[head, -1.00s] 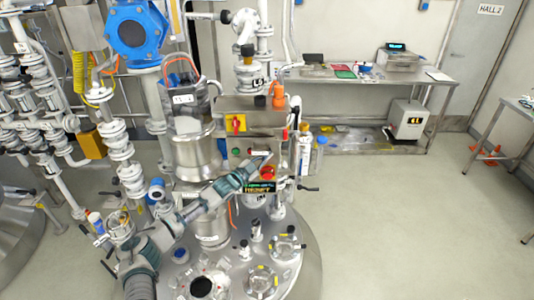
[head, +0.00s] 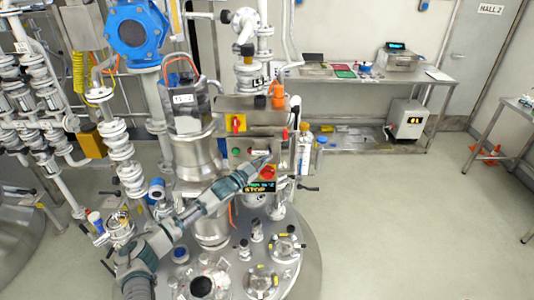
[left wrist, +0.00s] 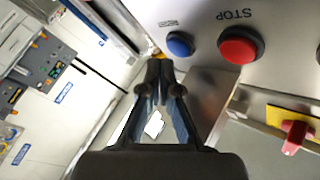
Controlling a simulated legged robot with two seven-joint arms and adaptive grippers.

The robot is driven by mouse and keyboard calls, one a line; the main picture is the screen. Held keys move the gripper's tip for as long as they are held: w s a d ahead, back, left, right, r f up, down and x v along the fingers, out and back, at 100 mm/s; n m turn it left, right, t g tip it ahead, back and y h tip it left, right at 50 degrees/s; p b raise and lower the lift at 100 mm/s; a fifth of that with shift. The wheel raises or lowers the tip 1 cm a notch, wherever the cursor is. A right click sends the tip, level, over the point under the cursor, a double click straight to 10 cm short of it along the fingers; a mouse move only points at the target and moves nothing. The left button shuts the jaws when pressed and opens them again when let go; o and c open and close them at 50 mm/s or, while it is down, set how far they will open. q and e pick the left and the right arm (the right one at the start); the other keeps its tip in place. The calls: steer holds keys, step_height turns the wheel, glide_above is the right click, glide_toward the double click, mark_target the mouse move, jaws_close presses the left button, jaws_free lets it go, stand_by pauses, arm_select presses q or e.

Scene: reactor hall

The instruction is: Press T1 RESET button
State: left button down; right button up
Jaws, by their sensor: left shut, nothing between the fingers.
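In the left wrist view a blue button (left wrist: 180,44) sits beside a red button (left wrist: 238,45) marked STOP, seen upside down. The blue button's small label is unreadable. The shut fingertips (left wrist: 158,62) are just below and left of the blue button in that picture. Contact cannot be told. My right gripper is not in view.
A red handle on a yellow plate (left wrist: 292,135) is near.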

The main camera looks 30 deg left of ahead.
arm_select(q)
steer(key=shift+d, duration=0.1)
steer(key=s, duration=0.1)
steer(key=s+d+p, duration=0.1)
steer(key=s, duration=0.1)
steer(key=s+d, duration=0.1)
steer(key=shift+s+d+p, duration=0.2)
steer(key=shift+d+p, duration=0.05)
steer(key=shift+p, duration=0.1)
stand_by(0.7)
